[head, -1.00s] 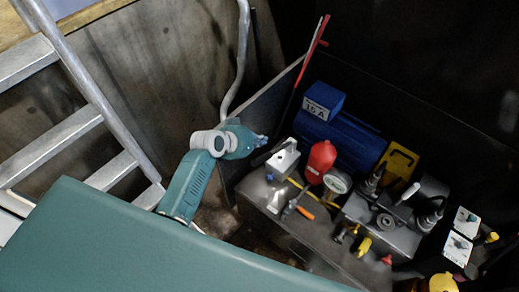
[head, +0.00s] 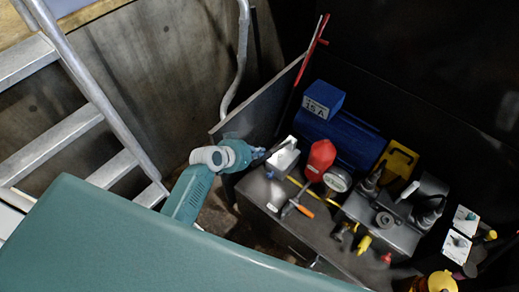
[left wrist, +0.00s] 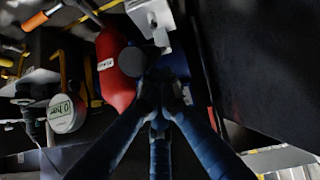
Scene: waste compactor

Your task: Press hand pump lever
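My left gripper (head: 264,153) reaches in from the left to the grey block (head: 283,154) at the left end of the hydraulic unit. The left wrist view shows its dark blue fingers (left wrist: 165,88) running together at the tips, with nothing clearly held. A dark round knob (left wrist: 133,60) lies just left of the tips, in front of a red cylinder (left wrist: 112,75). An orange-handled lever (head: 299,207) stands in front of the block. I cannot tell which part is the hand pump lever, or whether the fingers touch the block. My right gripper is out of view.
A red cylinder (head: 320,160), a gauge (head: 337,179) and a blue motor (head: 345,137) crowd the unit right of my gripper. A dark panel (head: 255,110) rises behind it. A metal ladder (head: 90,95) stands at the left.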

